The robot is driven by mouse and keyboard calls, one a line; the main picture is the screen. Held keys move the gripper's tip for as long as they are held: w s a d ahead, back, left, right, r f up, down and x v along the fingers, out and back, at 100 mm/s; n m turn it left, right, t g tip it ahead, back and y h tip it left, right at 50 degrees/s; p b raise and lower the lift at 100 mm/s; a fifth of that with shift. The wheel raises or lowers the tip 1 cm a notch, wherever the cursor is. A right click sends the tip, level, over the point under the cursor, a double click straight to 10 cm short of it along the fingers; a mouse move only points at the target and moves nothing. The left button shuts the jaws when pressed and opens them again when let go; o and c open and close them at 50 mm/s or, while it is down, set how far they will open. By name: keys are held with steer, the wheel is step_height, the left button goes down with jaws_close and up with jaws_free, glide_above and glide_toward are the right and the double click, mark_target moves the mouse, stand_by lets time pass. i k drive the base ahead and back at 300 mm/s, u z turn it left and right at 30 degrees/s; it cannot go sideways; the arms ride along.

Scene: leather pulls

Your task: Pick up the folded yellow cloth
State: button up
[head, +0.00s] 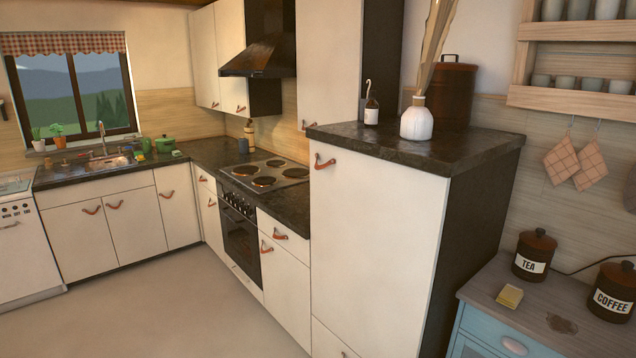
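A small folded yellow cloth (509,296) lies flat on the grey top of the blue cabinet (484,286) at the lower right. It is in front of and to the left of the dark TEA jar (532,258), with a gap between them. Nothing covers it. My gripper is not in the head view.
A COFFEE jar (611,293) stands at the right of the blue cabinet top, beside a dark stain (562,324). The tall white cupboard (372,236) rises to the left. Hanging pot holders (573,163) and a wooden shelf (572,101) are above. The floor (165,310) is clear.

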mark_target(510, 295)
steer(key=z, duration=4.7)
steer(key=i, duration=0.1)
steer(key=u, duration=3.35)
